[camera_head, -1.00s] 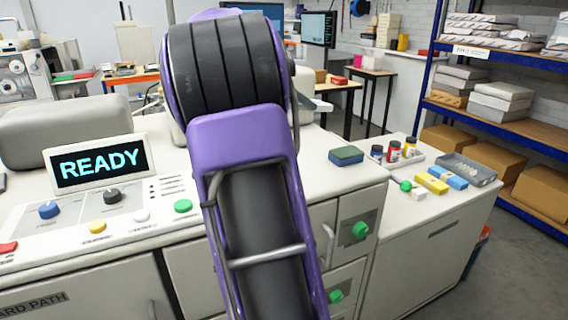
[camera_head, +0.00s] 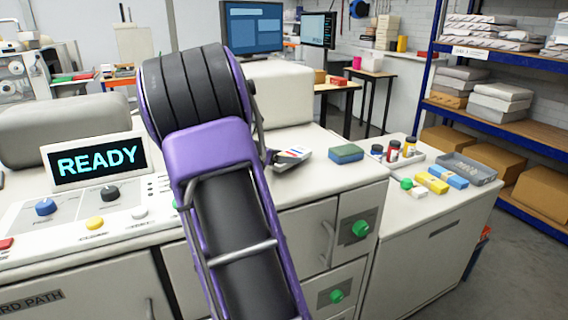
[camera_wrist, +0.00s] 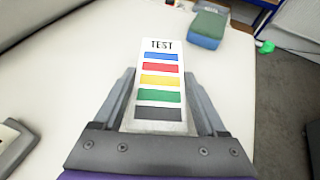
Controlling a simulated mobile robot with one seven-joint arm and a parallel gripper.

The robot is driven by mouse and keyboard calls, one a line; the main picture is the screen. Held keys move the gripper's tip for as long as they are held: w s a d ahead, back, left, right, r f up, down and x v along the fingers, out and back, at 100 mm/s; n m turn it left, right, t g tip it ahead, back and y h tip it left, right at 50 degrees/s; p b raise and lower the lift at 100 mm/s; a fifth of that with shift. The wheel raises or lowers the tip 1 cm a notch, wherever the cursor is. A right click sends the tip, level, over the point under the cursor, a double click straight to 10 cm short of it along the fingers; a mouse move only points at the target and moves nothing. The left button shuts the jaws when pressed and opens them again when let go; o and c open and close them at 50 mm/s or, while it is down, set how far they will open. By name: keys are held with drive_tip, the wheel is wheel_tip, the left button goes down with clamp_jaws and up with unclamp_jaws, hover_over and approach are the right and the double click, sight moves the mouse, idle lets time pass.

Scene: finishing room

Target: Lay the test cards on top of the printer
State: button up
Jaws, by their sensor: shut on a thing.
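The test cards (camera_wrist: 160,62) show as a white card or thin stack with TEST and coloured bars; I cannot tell how many there are. My gripper (camera_wrist: 163,95) is shut on them, one grey finger at each side. In the head view the cards (camera_head: 293,153) appear just right of my purple arm, over the pale top of the printer (camera_head: 312,182), the machine with the READY screen. The printer top (camera_wrist: 75,75) lies below the cards in the wrist view. Whether they touch it I cannot tell. My arm hides most of the gripper in the head view.
A green and blue sponge-like block (camera_head: 346,154) lies on the top, right of the cards. A white raised box (camera_head: 283,92) stands behind them. Small bottles (camera_head: 408,147) and a grey tray (camera_head: 464,168) are on the right-hand cabinet. Bare top surrounds the cards.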

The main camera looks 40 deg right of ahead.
drive_tip(key=shift+f, duration=0.75)
drive_tip(key=shift+f, duration=0.2)
drive_tip(key=o, duration=1.4)
drive_tip(key=shift+r, duration=0.3)
drive_tip(key=v, duration=1.2)
